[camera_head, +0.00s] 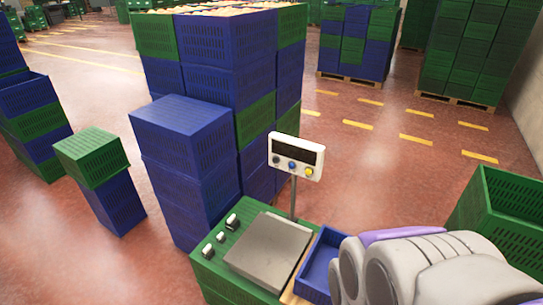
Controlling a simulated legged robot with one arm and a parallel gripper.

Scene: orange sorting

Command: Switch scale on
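The scale has a flat grey weighing plate (268,252) at the bottom centre. Its white display head (296,157) stands upright on a thin post behind the plate. The display window (295,150) is dark, with no digits visible. Below the window are a dark button (276,160), a blue button (291,165) and a yellow button (310,171). The plate looks empty. My grey-white arm with a purple strip fills the lower right, to the right of the plate and below the display head. It is apart from the buttons. I cannot see any gripper fingertips.
A blue tray (321,264) lies right of the plate, partly hidden by my arm. Small white-topped items (220,237) sit left of it on a green crate (205,268). Stacked blue crates (184,130) rise behind. An open green crate (500,205) stands at right.

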